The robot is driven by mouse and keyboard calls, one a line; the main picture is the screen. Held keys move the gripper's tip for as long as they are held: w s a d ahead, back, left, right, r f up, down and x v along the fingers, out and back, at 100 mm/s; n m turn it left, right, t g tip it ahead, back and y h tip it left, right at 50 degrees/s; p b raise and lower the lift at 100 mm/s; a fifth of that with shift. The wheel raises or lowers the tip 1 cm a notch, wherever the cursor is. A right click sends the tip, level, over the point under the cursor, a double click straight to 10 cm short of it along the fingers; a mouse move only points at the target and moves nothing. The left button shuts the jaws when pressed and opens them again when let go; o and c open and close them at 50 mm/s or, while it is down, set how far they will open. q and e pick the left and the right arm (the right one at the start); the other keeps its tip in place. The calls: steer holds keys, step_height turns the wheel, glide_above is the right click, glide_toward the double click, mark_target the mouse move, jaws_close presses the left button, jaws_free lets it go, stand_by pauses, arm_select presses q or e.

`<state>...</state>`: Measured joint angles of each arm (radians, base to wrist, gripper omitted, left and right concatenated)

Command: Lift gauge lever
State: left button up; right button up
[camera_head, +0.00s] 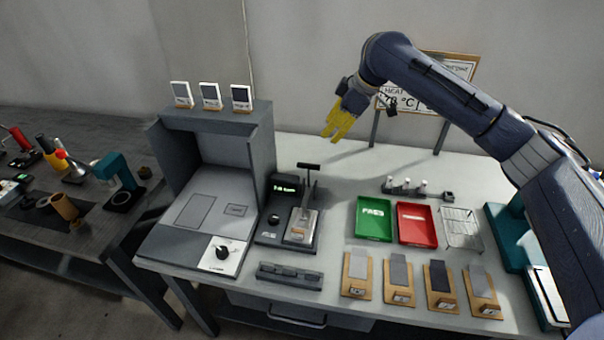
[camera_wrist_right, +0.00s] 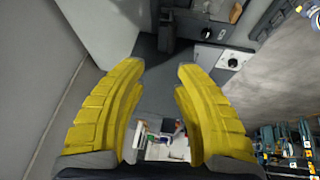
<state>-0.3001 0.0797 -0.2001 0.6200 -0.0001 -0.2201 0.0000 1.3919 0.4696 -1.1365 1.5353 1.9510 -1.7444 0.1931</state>
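The gauge (camera_head: 287,222) stands on the light workbench, right of the grey cabinet. Its lever (camera_head: 309,166) is a dark upright post with a crossbar at the top. A small display with green figures sits beside the lever. My right gripper (camera_head: 331,136) has yellow fingers and hangs in the air above and to the right of the lever, apart from it. In the right wrist view the two yellow fingers (camera_wrist_right: 160,75) are spread with nothing between them. My left gripper is not in view.
A grey cabinet (camera_head: 190,215) with a knob stands left of the gauge. A green tray (camera_head: 374,219) and a red tray (camera_head: 416,224) lie to its right. Several sample boards line the front edge. A dark side table (camera_head: 60,215) holds tools at far left.

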mark_target(310, 167)
steer(key=shift+n+g, duration=0.4)
steer(key=x, duration=0.6)
steer(key=s+x, duration=0.1)
steer(key=x, duration=1.1)
steer(key=shift+s+d+f, duration=0.15)
steer(key=shift+s+f, duration=0.05)
steer(key=shift+f, duration=0.4)
steer(key=shift+c, duration=0.2)
jaws_close()
